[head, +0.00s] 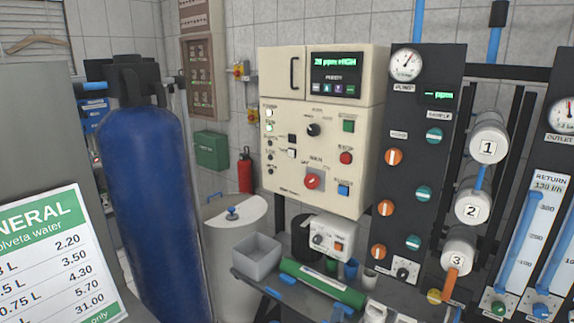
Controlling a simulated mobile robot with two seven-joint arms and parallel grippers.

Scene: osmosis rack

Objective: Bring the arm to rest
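Neither of my arms nor either gripper shows in the head view. The beige control cabinet (325,225) stands in the middle, with a lit green display (337,62) reading about "28 ppm HIGH". A red rotary switch (313,181), a black knob (313,129) and several buttons sit on its front. To its right is a dark valve panel (427,130) with orange and teal knobs and a round gauge (406,64).
A grey worktop (250,282) below the cabinet holds a grey bin (257,254), a green tube (322,284), small cups and a white device (333,238). A blue tank (153,200) and price sign (55,262) stand left. White numbered cylinders (488,136) and flow meters (535,235) stand right.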

